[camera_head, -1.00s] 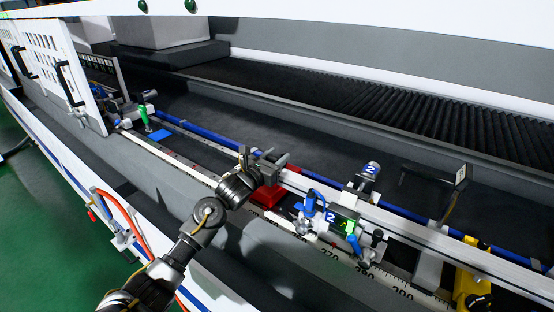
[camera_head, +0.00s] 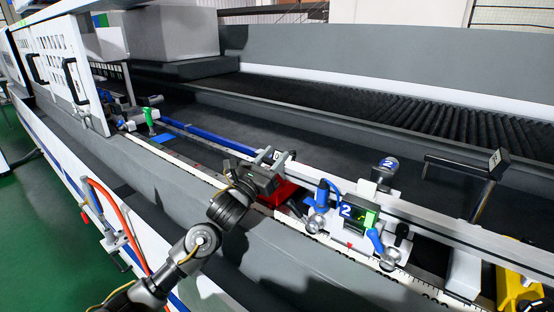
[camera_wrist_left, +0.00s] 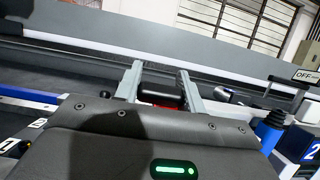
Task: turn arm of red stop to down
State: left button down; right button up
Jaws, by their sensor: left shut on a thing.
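The red stop (camera_head: 285,193) sits on the machine's rail near the middle of the head view, partly hidden behind my left gripper. My left gripper (camera_head: 272,157) is over it, with its two grey fingers pointing away from me. In the left wrist view my left gripper (camera_wrist_left: 160,84) is shut on a black cylindrical part, the arm of the red stop (camera_wrist_left: 156,97); a little red shows just below it. Most of the stop is hidden there by the gripper's body. My right gripper is not in view.
A clamp unit marked 2 (camera_head: 358,212) with blue levers stands just right of the red stop. A post with a black arm (camera_head: 470,168) stands farther right, near a yellow unit (camera_head: 518,290). A green-topped clamp (camera_head: 151,115) is far left. A dark bed lies behind the rail.

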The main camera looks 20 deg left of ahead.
pick_arm(q)
jog(key=shift+s, duration=0.15)
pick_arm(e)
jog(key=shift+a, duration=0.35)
pick_arm(q)
jog(key=c, duration=1.1)
grip_release()
jog(key=shift+a, duration=0.1)
jog(key=shift+c, duration=0.2)
jog(key=o, duration=0.3)
jog(key=shift+s+r, duration=0.15)
jog(key=shift+s, duration=0.1)
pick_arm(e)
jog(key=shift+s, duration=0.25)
pick_arm(q)
jog(key=shift+w, duration=0.15)
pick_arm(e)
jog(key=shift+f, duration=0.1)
